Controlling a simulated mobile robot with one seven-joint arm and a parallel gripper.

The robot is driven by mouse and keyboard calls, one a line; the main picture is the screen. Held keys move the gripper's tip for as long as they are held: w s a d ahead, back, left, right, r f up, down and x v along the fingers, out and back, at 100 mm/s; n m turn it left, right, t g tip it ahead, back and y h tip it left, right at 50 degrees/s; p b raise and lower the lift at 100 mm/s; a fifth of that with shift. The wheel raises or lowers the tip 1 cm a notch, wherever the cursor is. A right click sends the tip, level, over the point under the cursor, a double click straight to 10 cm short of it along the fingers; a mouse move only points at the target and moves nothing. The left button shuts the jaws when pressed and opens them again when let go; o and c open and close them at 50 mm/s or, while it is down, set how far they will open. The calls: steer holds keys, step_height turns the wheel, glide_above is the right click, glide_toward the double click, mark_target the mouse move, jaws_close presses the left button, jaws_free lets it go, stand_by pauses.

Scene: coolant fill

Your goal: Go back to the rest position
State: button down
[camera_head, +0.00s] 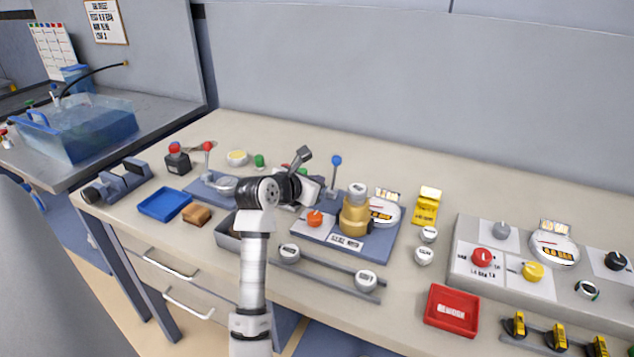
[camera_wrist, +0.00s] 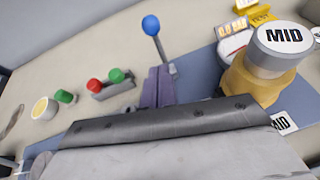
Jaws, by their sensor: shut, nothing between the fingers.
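My gripper (camera_head: 313,190) is at the end of my arm, above the middle of the bench in the head view. In the wrist view its two grey-purple fingers (camera_wrist: 158,84) are together with nothing between them. The brass cylinder with a white cap marked MID (camera_head: 354,214) stands on a blue-grey plate just right of my gripper; its cap also shows at the right of the wrist view (camera_wrist: 283,40). The blue-knobbed lever (camera_head: 336,162) stands upright behind my gripper, and its knob shows beyond the fingers in the wrist view (camera_wrist: 151,25). My gripper appears apart from both.
A gauge (camera_head: 386,211) and orange knob (camera_head: 315,218) flank the cylinder. A red-knobbed lever (camera_head: 207,147), blue tray (camera_head: 165,204) and brown block (camera_head: 197,214) are at left. A red tray (camera_head: 452,310) and control panel (camera_head: 485,283) are at right. The back strip of bench is clear.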

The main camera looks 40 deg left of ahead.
steer(key=r+b+v, duration=0.2)
steer(key=v, duration=0.7)
steer(key=shift+w, duration=0.2)
steer(key=shift+a, duration=0.1)
